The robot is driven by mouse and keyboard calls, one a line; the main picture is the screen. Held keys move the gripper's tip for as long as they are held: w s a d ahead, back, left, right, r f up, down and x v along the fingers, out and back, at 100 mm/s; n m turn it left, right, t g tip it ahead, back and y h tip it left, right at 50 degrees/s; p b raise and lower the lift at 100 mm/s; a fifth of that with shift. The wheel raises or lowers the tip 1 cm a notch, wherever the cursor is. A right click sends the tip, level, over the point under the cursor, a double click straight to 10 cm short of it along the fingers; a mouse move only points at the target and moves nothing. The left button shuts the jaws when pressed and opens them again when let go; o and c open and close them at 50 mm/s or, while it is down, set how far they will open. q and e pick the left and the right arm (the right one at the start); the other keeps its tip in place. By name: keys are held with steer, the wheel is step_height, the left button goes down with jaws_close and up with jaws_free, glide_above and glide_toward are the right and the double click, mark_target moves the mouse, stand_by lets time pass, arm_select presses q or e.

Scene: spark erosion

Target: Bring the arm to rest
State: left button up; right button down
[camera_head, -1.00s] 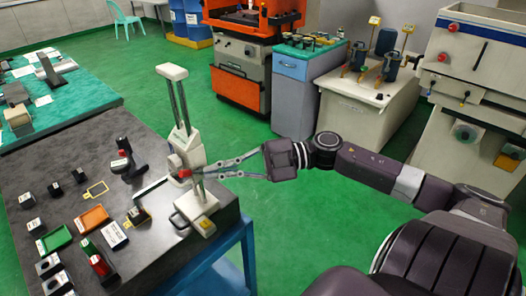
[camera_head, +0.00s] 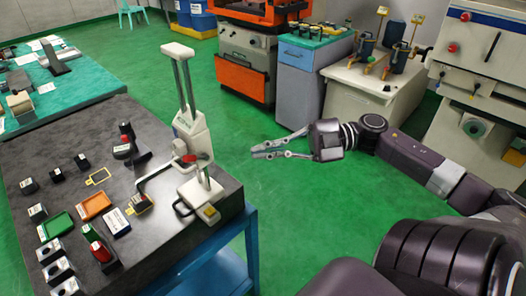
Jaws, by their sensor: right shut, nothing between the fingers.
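My right gripper (camera_head: 268,151) reaches in from the right in the head view. Its fingers are together and hold nothing. It hangs over the green floor, to the right of the dark workbench (camera_head: 152,245) and apart from it. A white measuring stand (camera_head: 193,130) with two upright columns is on the bench's right part, left of my fingertips, with a clear gap between them. My left gripper is not in the picture.
The bench carries an orange tray (camera_head: 93,206), a green tray (camera_head: 55,226) and several small dark blocks. A grey-blue cabinet (camera_head: 298,90) and a pale bench (camera_head: 365,90) stand behind my arm. Green floor is open between them and the workbench.

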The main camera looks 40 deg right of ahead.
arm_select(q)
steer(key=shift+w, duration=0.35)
